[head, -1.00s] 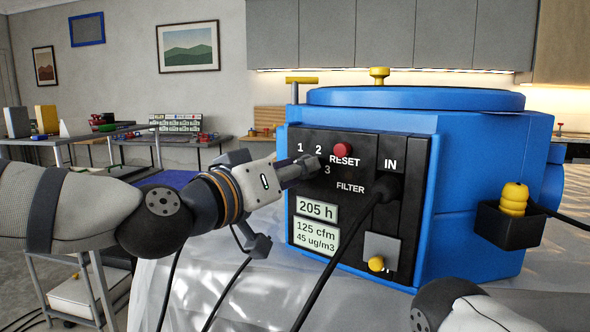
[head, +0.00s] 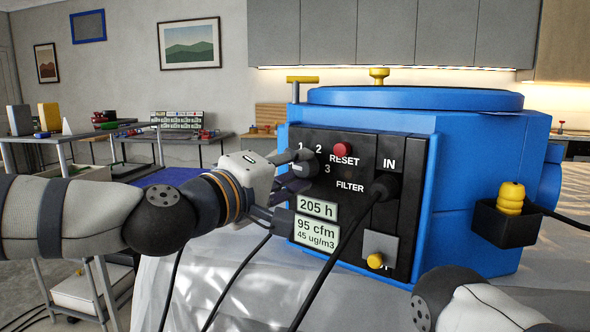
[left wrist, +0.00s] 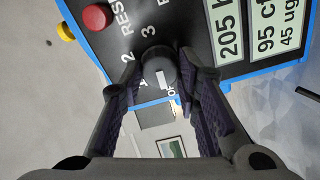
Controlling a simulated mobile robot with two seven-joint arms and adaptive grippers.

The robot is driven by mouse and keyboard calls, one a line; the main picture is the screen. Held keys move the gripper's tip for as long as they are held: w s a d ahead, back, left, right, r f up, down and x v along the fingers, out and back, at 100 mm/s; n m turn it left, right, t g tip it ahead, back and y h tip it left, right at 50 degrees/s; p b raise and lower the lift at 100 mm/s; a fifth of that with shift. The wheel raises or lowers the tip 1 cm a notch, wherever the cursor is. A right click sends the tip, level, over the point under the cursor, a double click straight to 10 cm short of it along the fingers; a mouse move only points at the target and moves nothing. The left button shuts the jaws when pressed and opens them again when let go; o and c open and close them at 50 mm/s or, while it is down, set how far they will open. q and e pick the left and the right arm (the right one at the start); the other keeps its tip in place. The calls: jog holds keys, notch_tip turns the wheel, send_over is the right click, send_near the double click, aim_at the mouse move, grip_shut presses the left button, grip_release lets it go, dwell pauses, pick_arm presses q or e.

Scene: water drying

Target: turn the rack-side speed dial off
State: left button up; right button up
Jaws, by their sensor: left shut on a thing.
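The speed dial (head: 303,168) is a dark round knob with a light pointer mark, on the black front panel (head: 362,215) of a blue machine (head: 480,160). It has the numbers 1, 2 and 3 around it. My left gripper (head: 292,168) is at the knob. In the left wrist view the knob (left wrist: 160,76) sits between the two fingertips (left wrist: 158,65), which close on its sides. The display (head: 317,234) reads 95 cfm and 45 ug/m3. My right gripper is out of view; only part of that arm shows at the lower right.
A red reset button (head: 342,150) is just right of the dial. A black cable (head: 350,240) runs from the IN port across the panel's front. A yellow knob (head: 375,261) is lower right on the panel. A black holder (head: 503,226) juts from the machine's right side.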

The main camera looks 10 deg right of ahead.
pick_arm(q)
jog(key=shift+n, duration=0.5)
jog(key=o, duration=1.2)
jog(key=shift+c, duration=0.2)
jog(key=v, duration=1.2)
